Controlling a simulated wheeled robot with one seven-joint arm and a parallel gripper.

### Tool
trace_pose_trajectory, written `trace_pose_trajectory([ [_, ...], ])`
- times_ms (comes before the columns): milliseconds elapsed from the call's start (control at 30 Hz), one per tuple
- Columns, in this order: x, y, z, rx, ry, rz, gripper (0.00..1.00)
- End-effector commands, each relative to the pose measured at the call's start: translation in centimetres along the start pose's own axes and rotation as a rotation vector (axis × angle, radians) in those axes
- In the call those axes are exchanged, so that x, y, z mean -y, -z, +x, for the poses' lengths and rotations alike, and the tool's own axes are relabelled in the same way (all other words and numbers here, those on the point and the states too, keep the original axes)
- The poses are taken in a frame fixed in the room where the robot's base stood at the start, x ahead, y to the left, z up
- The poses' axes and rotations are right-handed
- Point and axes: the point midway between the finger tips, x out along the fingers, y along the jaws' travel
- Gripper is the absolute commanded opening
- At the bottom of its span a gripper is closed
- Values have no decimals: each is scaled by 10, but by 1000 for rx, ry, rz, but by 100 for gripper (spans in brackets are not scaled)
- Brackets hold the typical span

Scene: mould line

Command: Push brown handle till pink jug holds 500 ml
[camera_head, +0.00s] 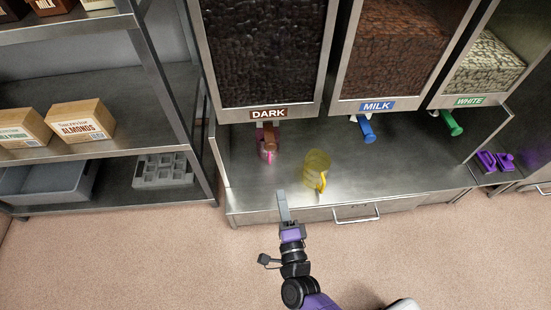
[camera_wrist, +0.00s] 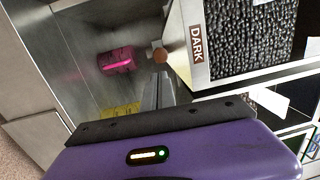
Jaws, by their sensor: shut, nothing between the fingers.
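The brown handle (camera_head: 269,138) sticks out below the hopper labelled DARK; its round brown end (camera_wrist: 160,55) shows in the wrist view just beyond my fingertips. The pink jug (camera_head: 264,153) stands on the steel counter under that handle, partly hidden by it. In the wrist view the pink jug (camera_wrist: 117,61) shows left of the handle; I cannot read its fill level. My gripper (camera_head: 283,199) is shut and empty at the counter's front edge, pointing toward the DARK outlet. I cannot tell whether the fingertips touch the handle.
A yellow see-through jug (camera_head: 316,170) stands on the counter right of the pink jug. A blue handle (camera_head: 366,130) is under MILK and a green handle (camera_head: 452,123) under WHITE. Purple items (camera_head: 486,160) lie at far right. A shelf rack (camera_head: 100,88) stands left; floor in front is clear.

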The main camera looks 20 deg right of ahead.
Motion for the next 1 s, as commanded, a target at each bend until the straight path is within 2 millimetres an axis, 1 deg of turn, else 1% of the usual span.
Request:
trace_pose_trajectory([
  [167,0,0,2,-1,1,0,0],
  [267,0,0,10,-1,3,0,0],
  [367,-1,0,24,-2,3,-1,0],
  [700,-2,1,91,-3,3,0,0],
  [800,-2,0,108,-2,2,-1,0],
  [1000,-1,0,132,-1,1,0,0],
])
